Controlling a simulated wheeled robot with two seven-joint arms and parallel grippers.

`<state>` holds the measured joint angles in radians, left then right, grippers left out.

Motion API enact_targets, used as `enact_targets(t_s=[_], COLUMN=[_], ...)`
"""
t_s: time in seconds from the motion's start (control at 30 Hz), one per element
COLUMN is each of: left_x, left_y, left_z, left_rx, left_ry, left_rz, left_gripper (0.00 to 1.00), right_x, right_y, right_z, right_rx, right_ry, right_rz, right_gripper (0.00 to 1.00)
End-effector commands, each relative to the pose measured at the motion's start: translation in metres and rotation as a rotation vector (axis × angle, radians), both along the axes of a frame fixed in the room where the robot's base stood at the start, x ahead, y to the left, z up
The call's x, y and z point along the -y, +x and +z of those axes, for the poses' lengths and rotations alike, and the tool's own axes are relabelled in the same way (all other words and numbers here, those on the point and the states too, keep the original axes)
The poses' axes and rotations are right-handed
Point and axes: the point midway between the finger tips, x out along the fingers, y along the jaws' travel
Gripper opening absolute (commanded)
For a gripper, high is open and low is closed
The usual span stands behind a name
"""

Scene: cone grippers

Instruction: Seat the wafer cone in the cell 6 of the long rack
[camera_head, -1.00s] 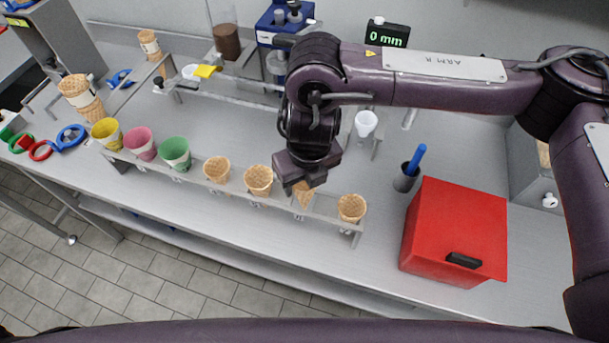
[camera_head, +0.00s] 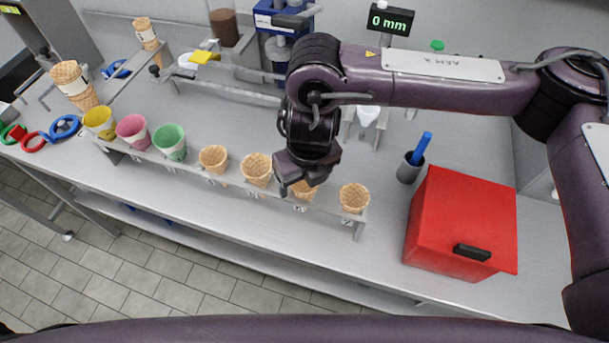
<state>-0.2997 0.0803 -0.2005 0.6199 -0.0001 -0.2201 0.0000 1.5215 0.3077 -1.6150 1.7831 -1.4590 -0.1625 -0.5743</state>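The long rack (camera_head: 228,184) runs across the front of the counter with a row of cones in it. My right gripper (camera_head: 298,188) is over cell 6, second from the right end. It is shut on the wafer cone (camera_head: 306,190), whose upper part is partly hidden by the fingers. The cone's lower part is behind the rack's front strip, so it is at least partly in the cell. I cannot tell whether it is fully down. My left gripper is not in view.
Neighbouring wafer cones stand in cell 5 (camera_head: 257,170) and cell 7 (camera_head: 354,198). Green (camera_head: 170,142), pink (camera_head: 133,131) and yellow (camera_head: 99,122) cups fill the left cells. A red box (camera_head: 459,222) and a grey cup with a blue stick (camera_head: 410,168) stand to the right.

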Motion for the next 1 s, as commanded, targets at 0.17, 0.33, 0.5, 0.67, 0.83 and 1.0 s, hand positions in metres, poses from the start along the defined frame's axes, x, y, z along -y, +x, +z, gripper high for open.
enact_targets(t_s=[0.17,0.33,0.5,0.67,0.83,1.0], left_x=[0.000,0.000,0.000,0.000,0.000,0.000], left_y=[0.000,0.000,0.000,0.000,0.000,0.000], left_z=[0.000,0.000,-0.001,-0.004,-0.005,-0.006], left_rx=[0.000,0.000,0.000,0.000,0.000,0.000], left_ry=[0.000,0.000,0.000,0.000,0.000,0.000], left_rz=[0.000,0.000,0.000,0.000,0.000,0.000], left_gripper=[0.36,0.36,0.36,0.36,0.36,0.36], right_x=[0.000,0.000,0.001,0.003,0.004,0.004], right_y=[0.000,0.000,-0.001,-0.004,-0.007,-0.008], right_z=[0.000,0.002,0.022,0.048,0.069,0.077], right_rx=[0.000,0.001,0.005,0.006,0.004,0.001], right_ry=[0.000,0.000,0.000,-0.001,-0.001,0.000], right_rz=[0.000,0.000,0.002,0.002,0.001,0.000], right_gripper=[0.79,0.79,0.79,0.79,0.79,0.79])
